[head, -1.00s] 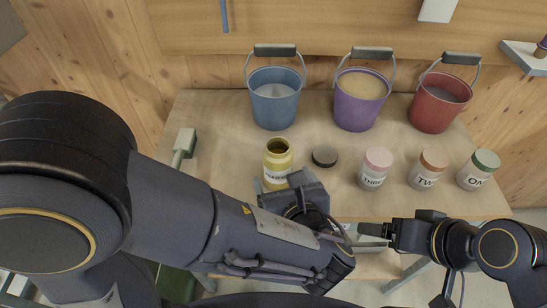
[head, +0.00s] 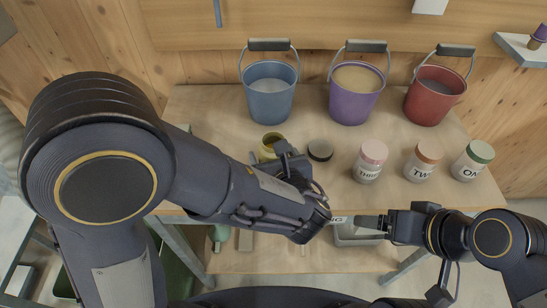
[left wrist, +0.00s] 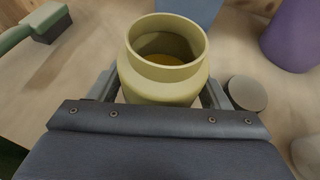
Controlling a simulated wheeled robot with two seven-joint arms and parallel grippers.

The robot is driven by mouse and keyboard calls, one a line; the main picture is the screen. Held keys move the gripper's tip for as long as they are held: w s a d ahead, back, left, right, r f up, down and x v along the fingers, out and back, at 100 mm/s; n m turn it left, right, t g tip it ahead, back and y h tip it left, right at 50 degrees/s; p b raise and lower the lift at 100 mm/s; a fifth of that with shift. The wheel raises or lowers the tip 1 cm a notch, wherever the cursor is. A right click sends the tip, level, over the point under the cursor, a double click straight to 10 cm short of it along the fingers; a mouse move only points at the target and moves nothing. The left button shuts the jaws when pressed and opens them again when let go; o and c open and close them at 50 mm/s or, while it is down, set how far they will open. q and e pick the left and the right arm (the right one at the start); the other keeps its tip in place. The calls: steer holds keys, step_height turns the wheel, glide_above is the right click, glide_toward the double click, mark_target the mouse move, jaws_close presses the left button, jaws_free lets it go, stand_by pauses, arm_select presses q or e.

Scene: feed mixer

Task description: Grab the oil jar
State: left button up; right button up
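The oil jar is a pale yellow, lidless jar (head: 268,148), upright on the wooden table and partly hidden by my left gripper (head: 284,158) in the head view. In the left wrist view the jar (left wrist: 163,85) shows its round open mouth with amber contents inside. My left gripper's fingers are spread, one on each side of the jar; I cannot tell whether they touch it. A dark round lid (head: 320,150) lies just right of the jar. My right gripper (head: 368,223) is in front of the table's front edge, away from the jar; its opening is unclear.
Blue (head: 270,98), purple (head: 355,105) and red (head: 432,102) buckets stand along the back. A green-handled brush (left wrist: 47,22) lies left of the jar.

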arm_select(q)
steer(key=c, duration=0.9)
steer(key=shift+r, duration=0.1)
